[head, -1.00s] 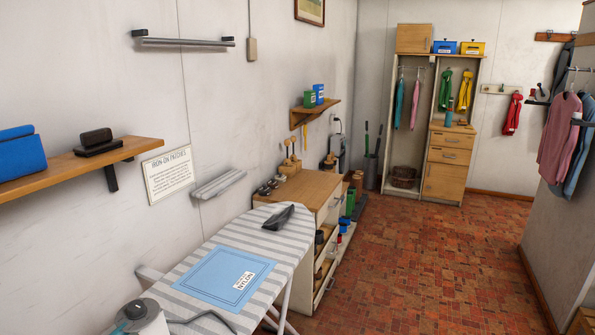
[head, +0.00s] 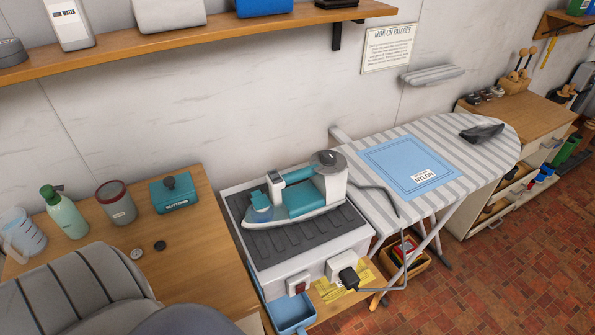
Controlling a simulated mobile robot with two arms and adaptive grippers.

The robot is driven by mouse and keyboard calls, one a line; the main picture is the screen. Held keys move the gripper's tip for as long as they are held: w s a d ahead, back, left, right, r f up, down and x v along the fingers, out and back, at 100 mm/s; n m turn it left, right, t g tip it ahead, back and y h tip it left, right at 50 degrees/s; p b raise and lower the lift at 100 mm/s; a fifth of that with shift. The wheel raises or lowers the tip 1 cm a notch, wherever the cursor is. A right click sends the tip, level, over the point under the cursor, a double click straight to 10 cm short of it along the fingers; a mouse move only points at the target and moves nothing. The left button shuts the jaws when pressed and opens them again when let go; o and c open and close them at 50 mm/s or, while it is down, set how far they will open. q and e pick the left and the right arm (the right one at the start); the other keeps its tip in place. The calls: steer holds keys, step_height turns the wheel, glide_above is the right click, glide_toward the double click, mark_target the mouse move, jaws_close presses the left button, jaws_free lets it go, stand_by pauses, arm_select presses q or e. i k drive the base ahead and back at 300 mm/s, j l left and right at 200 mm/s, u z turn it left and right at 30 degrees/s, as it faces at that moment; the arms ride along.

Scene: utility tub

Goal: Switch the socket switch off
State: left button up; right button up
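A small red switch (head: 298,284) in a white housing sits on the front face of a white stand. Whether it is on or off is too small to tell. A white socket (head: 334,268) is beside it on the right, with a black plug (head: 348,278) in it. A grey cord runs from the plug, rising towards the ironing board. A teal and white iron (head: 300,192) rests on the ribbed grey top of the stand (head: 268,243). Neither of my grippers is in view.
A wooden counter (head: 185,262) with bottles and containers is left of the stand. A striped ironing board (head: 462,165) with a blue cloth (head: 388,156) is on the right. A blue bin (head: 288,314) stands below the switch. Brick floor (head: 510,275) is clear at the lower right.

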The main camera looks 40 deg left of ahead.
mark_target(300, 288)
steer(key=u, duration=1.15)
